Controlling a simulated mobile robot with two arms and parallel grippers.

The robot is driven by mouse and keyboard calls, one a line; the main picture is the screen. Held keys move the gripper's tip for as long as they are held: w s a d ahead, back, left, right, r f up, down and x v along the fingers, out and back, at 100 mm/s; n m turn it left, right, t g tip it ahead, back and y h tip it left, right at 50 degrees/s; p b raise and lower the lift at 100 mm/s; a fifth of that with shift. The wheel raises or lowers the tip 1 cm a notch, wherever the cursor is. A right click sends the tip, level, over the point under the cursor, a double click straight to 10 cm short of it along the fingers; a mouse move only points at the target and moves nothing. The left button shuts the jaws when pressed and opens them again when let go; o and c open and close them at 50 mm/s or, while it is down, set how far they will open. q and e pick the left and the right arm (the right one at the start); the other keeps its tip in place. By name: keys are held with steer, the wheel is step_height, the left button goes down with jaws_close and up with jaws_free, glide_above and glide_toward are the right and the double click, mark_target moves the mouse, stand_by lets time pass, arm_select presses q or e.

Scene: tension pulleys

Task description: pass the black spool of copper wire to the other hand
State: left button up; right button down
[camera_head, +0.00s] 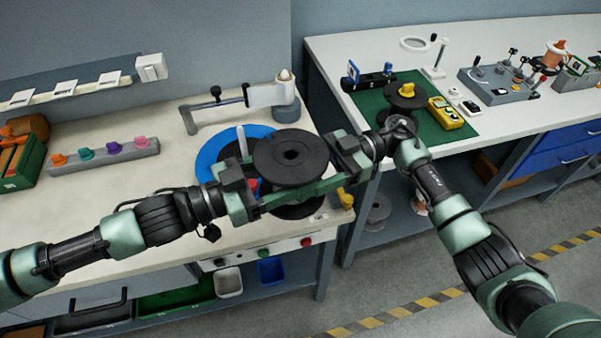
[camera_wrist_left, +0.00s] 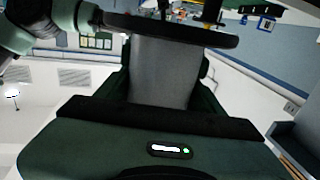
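The black spool (camera_head: 290,157) is held up over the front edge of the left bench, its round flange with a centre hole facing up. Its winding is hidden; I see no copper on it. My left gripper (camera_head: 285,190) reaches in from the left with its fingers under the top flange, apparently shut on the spool's middle. My right gripper (camera_head: 335,170) reaches in from the right, close against the spool; its fingertips are hidden. In the left wrist view the spool's flange (camera_wrist_left: 170,30) crosses the top edge-on, beyond my left fingers.
A blue ring (camera_head: 213,158) lies on the left bench below the spool. Behind it stands a grey arm fixture (camera_head: 205,105). A grey rack of coloured knobs (camera_head: 105,155) is at left. On the right bench, a green mat (camera_head: 440,130) carries another black spool (camera_head: 405,101).

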arm_select(q)
steer(key=shift+o, duration=1.3)
steer(key=shift+a, duration=0.1)
